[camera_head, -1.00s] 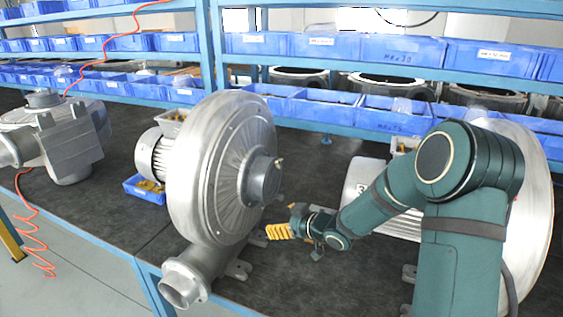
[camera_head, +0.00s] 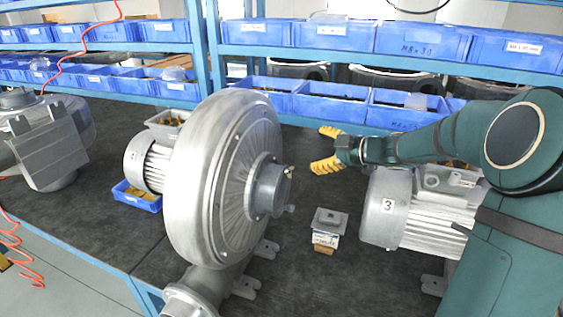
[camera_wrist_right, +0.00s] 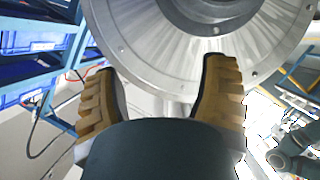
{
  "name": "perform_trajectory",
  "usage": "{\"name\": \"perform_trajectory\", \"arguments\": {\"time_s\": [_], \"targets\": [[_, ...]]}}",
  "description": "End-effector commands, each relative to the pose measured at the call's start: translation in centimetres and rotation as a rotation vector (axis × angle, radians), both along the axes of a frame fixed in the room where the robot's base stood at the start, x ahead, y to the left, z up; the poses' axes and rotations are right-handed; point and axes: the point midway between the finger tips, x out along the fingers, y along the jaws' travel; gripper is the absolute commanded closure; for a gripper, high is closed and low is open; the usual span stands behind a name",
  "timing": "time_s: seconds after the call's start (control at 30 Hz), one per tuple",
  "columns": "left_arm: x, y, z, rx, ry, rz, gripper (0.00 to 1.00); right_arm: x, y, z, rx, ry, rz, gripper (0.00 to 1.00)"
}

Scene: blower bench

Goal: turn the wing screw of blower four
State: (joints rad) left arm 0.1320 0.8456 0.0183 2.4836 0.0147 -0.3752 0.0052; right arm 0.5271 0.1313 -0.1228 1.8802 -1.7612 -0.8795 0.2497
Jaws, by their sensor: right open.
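Blower four (camera_head: 225,150) is the large grey round housing in the middle of the head view, with a "4" on its motor (camera_head: 150,165). A hub (camera_head: 268,190) sticks out of its right face. A small brassy part (camera_head: 290,170), perhaps the wing screw, sits on the hub's upper right edge; a grey stub (camera_head: 291,208) sits lower. My right gripper (camera_head: 322,149) is open and empty, its yellow fingers pointing left, to the right of and slightly above the hub, apart from it. In the right wrist view, a silver round face (camera_wrist_right: 215,45) lies beyond the open fingers (camera_wrist_right: 160,78). My left gripper is not visible.
A motor marked "3" (camera_head: 388,207) stands below my right forearm. A small grey box (camera_head: 330,222) stands on the dark bench between the blowers. Blue bins (camera_head: 330,102) line the rack behind. A blue tray (camera_head: 135,196) lies beside blower four's motor.

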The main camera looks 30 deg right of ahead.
Motion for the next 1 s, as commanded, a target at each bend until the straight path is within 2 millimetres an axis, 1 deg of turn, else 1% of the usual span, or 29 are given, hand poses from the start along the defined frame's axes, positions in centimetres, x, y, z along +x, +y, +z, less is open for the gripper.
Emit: {"name": "perform_trajectory", "arguments": {"time_s": [0.17,0.27,0.37,0.67,0.7,0.8,1.0], "targets": [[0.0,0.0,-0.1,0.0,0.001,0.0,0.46,0.0,0.0,-0.4,0.001,0.001,0.0,0.28],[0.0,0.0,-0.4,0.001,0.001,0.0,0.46,0.0,0.0,-1.3,0.003,0.003,-0.001,0.28],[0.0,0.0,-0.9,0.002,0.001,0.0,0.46,0.0,0.0,-2.9,0.004,0.005,0.0,0.28],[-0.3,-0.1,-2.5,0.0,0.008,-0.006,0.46,0.0,0.1,-8.9,0.004,0.005,0.0,0.28],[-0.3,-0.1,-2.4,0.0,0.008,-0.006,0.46,1.0,0.6,-8.7,0.002,0.001,0.005,0.28],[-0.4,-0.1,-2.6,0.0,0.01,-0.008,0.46,2.7,1.4,-9.2,0.003,0.001,0.003,0.28],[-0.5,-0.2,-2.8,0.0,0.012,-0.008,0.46,5.3,2.5,-10.0,0.001,0.001,0.002,0.28]]}}
